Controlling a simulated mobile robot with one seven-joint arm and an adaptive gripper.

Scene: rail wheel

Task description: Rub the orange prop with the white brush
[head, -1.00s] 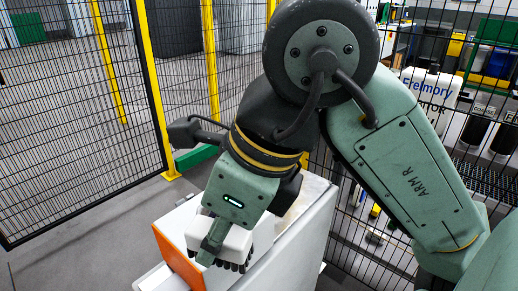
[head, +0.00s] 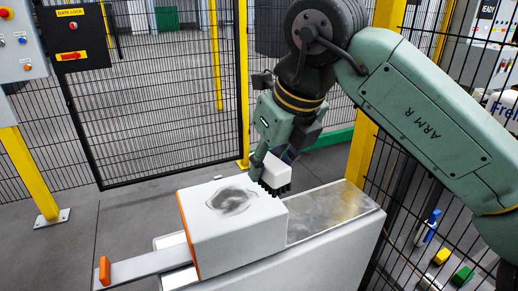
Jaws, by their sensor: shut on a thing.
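The white brush (head: 278,170) is a white block with dark bristles pointing down. My gripper (head: 259,166) is shut on it, at the back right corner of a white box (head: 240,240). I cannot tell whether the bristles touch the box. The box has an orange left face (head: 187,235) and a dark grey smudge (head: 232,200) on its top. A small upright orange block (head: 104,271) stands at the left end of a pale bar (head: 150,264), well away from the brush. Which orange part is the prop is not clear.
The box sits on a pale bench with a grey metal top (head: 325,215). Black mesh fencing (head: 150,110) with yellow posts stands behind and to the right. A control panel (head: 22,40) is at the upper left. Open floor lies left of the bench.

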